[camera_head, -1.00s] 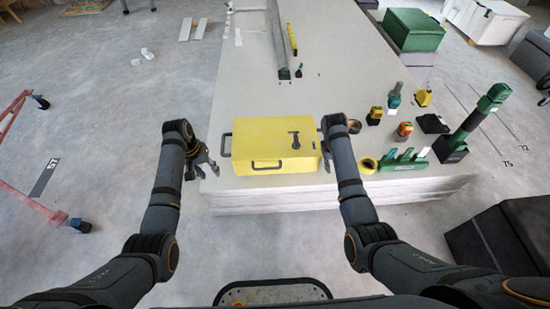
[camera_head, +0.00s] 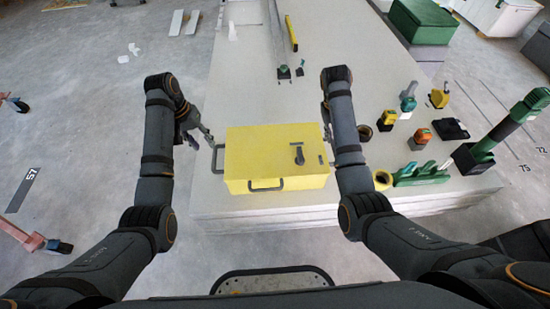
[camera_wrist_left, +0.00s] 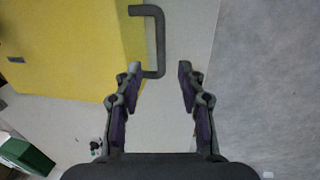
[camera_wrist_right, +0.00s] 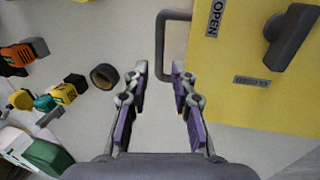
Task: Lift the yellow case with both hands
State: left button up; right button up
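The yellow case (camera_head: 275,157) lies on the pale stacked panels near their front edge, with dark handles on its left side, front and right side. My left gripper (camera_head: 204,138) is open just left of the case. In the left wrist view the left gripper (camera_wrist_left: 158,72) has its fingers apart, and the left side handle (camera_wrist_left: 158,40) lies ahead near the left fingertip, not held. In the right wrist view my right gripper (camera_wrist_right: 157,72) is open and empty, with the right side handle (camera_wrist_right: 162,45) just ahead. In the head view my right arm mostly hides that gripper.
The panel stack (camera_head: 260,85) has several tools on its right part: an orange-topped item (camera_head: 420,139), a green rack (camera_head: 420,174) and a tall green-black tool (camera_head: 510,130). A tape roll (camera_wrist_right: 104,76) lies near my right gripper. Open floor is at left.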

aim_at(214, 158)
pick_arm(q)
jog(key=f, duration=0.3)
jog(key=d+f, duration=0.1)
jog(key=f, duration=0.3)
jog(key=d+f, duration=0.1)
jog(key=f, duration=0.2)
jog(key=shift+f, duration=0.25)
pick_arm(e)
jog(key=x, duration=1)
jog(key=shift+f, duration=0.35)
pick_arm(q)
jog(key=c, duration=0.6)
pick_arm(e)
grip_shut()
pick_arm(q)
grip_shut()
jog(key=shift+w+r, duration=0.1)
jog(key=shift+w, duration=0.05)
pick_arm(e)
jog(key=shift+w+r, duration=0.1)
jog(key=shift+w, duration=0.05)
